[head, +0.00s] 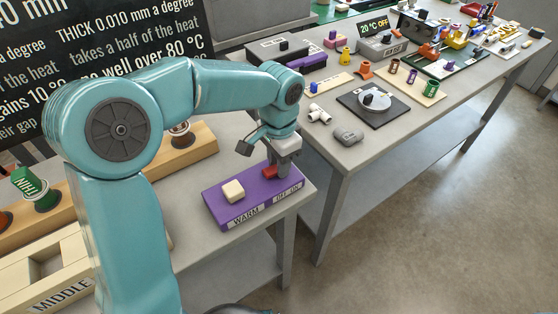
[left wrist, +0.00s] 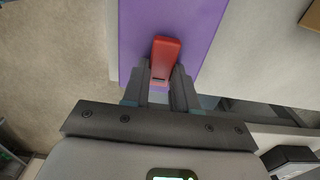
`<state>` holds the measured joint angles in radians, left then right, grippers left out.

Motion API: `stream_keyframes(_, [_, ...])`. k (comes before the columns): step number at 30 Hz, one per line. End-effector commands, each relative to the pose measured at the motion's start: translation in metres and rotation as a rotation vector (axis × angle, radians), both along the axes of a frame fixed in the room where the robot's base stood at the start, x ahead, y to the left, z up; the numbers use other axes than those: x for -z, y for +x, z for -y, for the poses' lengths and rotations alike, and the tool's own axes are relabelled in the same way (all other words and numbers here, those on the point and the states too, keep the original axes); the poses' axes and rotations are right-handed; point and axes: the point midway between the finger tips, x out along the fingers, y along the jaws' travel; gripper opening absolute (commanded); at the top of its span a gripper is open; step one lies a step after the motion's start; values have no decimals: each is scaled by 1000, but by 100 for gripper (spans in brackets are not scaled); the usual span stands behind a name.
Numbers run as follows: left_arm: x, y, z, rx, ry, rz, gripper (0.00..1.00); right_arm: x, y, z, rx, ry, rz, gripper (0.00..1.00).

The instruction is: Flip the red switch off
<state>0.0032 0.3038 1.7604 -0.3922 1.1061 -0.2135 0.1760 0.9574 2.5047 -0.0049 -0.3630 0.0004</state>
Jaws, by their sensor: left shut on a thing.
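The red switch (head: 269,172) sits on the right part of a purple box (head: 217,199), by the "OFF ON" label (head: 288,192). The box stands at the corner of the near table. My left gripper (head: 282,168) points down at the switch from above. In the left wrist view the red switch (left wrist: 164,58) lies between the fingertips of my left gripper (left wrist: 160,82), which is shut on it. The fingers hide part of the switch, and I cannot tell which way it is tilted. My right gripper is not in view.
A wooden rack (head: 190,150) lies behind my left arm. A second table at the right holds a black plate with a dial (head: 375,100) and a grey object (head: 348,134). A gap separates the tables.

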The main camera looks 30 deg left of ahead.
Motion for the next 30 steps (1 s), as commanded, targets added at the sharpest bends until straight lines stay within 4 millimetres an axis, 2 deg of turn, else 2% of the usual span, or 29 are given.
stream_keyframes(6, [8, -4, -3, -2, -60, 150, 0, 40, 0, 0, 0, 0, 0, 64])
stream_keyframes(12, [4, -7, -4, -1, -126, 309, 0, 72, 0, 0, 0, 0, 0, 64])
stream_keyframes(16, [0, -8, -4, 0, -146, 358, 0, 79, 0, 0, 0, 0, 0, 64])
stream_keyframes(26, [-4, -8, -4, 1, -151, 370, 0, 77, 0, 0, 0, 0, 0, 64])
stream_keyframes(27, [-4, -8, -4, 1, -151, 370, 34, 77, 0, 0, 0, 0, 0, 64])
stream_keyframes(29, [-4, -8, -4, 1, -151, 370, 53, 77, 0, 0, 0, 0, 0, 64])
stream_keyframes(30, [-4, -8, -4, 1, -151, 369, 53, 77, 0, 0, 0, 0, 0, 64])
